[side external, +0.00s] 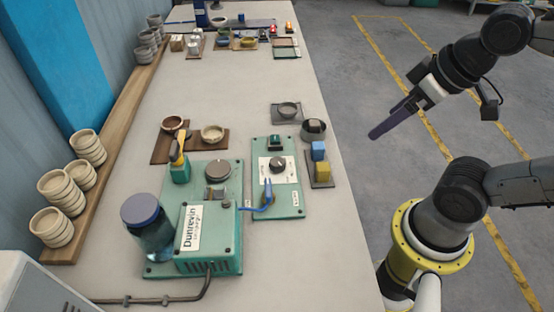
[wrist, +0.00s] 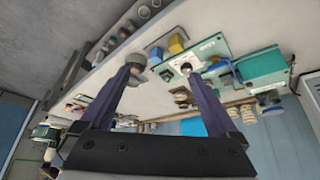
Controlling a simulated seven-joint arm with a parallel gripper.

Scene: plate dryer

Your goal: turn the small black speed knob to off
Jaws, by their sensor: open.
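The small black speed knob (side external: 277,163) sits on a white label on a flat green panel (side external: 292,200), right of the green Dunrevin box (side external: 208,240). In the wrist view the dark knob (wrist: 186,68) shows small and far off, near the right fingertip in the picture. Which way its pointer faces is too small to tell. My gripper (side external: 378,132) is up in the air to the right of the table, well apart from the panel. In the wrist view my gripper (wrist: 164,72) has its two purple fingers spread, with nothing held between them.
A blue-lidded jar (side external: 148,225) stands left of the box. A blue cable (side external: 262,205) runs from box to panel. Blue and yellow blocks (side external: 320,160) and a dark bowl (side external: 313,128) stand at the panel's right. Stacked bowls (side external: 52,226) line the left shelf.

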